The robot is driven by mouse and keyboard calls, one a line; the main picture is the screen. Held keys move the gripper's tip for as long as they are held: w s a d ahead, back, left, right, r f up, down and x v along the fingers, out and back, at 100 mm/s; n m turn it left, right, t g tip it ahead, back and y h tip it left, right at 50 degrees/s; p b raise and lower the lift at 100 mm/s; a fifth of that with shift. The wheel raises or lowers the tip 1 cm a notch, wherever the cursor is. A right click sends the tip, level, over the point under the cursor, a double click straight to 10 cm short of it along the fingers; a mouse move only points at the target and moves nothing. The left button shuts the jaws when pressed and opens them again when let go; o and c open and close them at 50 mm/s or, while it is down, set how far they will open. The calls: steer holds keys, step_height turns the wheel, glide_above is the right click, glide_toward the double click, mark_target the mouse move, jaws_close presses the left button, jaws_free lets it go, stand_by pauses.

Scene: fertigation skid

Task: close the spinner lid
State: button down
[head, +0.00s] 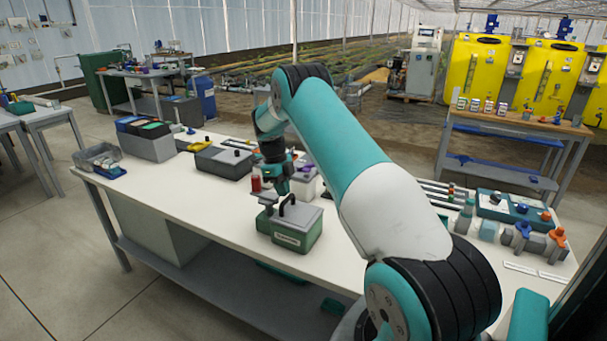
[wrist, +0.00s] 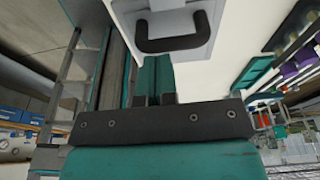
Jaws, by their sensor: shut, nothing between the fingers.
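A green box (head: 296,238) with a pale label on its front stands near the front edge of the white table. Its grey lid (head: 305,217) carries a black arched handle (head: 287,206). I cannot tell for sure that this is the spinner. The lid appears to lie flat on the box. My gripper (head: 283,190) is shut and empty, just behind the handle in the head view; contact cannot be told. In the wrist view the handle (wrist: 172,45) on a grey surface (wrist: 160,12) shows beyond my gripper's fingers (wrist: 155,98).
A dark grey box (head: 224,162) with a knob on top and a yellow tray (head: 200,146) stand behind to the left. A red-topped item (head: 256,184) and a purple-and-white item (head: 305,181) are close to my gripper. Rods, bottles and valves crowd the table's right side. The front-left tabletop is clear.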

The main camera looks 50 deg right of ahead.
steer(key=r, duration=0.2)
steer(key=shift+s+d+r+p, duration=0.1)
steer(key=shift+s+r+p, duration=0.1)
steer(key=shift+r+p, duration=0.2)
steer(key=w+a+r+p, duration=0.1)
steer(key=w+r+p, duration=0.2)
steer(key=w+r, duration=0.2)
steer(key=v, duration=0.3)
steer(key=shift+s, duration=0.15)
